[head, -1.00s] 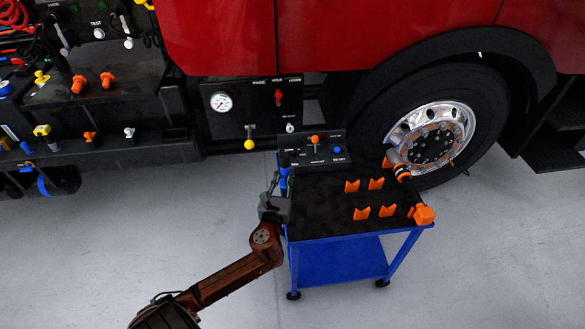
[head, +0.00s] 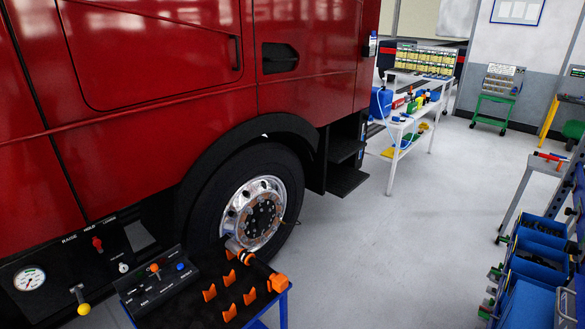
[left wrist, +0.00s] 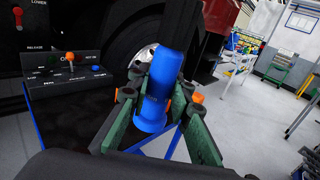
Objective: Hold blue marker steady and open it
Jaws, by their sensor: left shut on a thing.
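The blue marker (left wrist: 167,65) stands roughly upright, slightly tilted, in the left wrist view. My left gripper (left wrist: 160,88) is shut on it, with one green finger on each side. The marker's rounded blue end points up and a wider blue end shows below. Whether any cap is loose cannot be told. Neither the marker nor my left gripper shows in the head view now. My right gripper is in neither view.
A black-topped cart with a control box (head: 157,285) and several orange V-shaped rests (head: 229,278) stands by the truck wheel (head: 252,213). A white bench (head: 400,122) and blue bins (head: 535,262) lie further right. The grey floor between is clear.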

